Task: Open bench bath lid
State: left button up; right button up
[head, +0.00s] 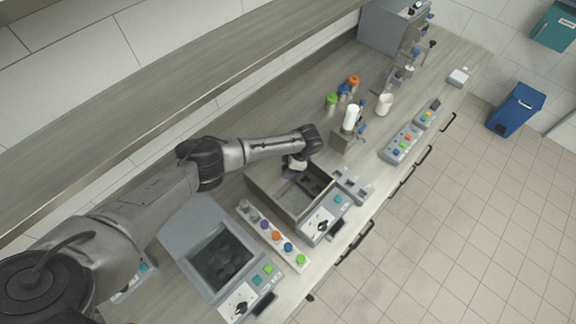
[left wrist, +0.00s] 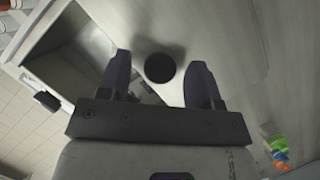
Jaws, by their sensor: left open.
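The bench bath (head: 270,203) is a grey metal box at the middle of the bench in the head view, with a dial panel on its front. Part of its interior is open to view, also at the left of the left wrist view (left wrist: 72,62). A dark round knob (left wrist: 160,67) on a pale flat surface, apparently the lid (left wrist: 225,40), shows in the left wrist view. My left gripper (head: 289,174) is over the bath's back part. Its two dark fingers (left wrist: 158,85) are open, one on each side of the knob, with gaps. Contact height is unclear. My right gripper is not in view.
A grey device with a dark window (head: 222,262) and a rack with coloured caps (head: 272,236) stand left of the bath. A small grey block (head: 352,186), a white cylinder (head: 350,119) and a white cup (head: 384,104) are to its right. A long shelf (head: 150,95) overhangs the back.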

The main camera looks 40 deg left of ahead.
pick_arm(q)
jog(key=shift+r, duration=0.1)
jog(key=b+v, duration=0.1)
jog(key=v, duration=1.2)
jog(key=shift+r, duration=0.35)
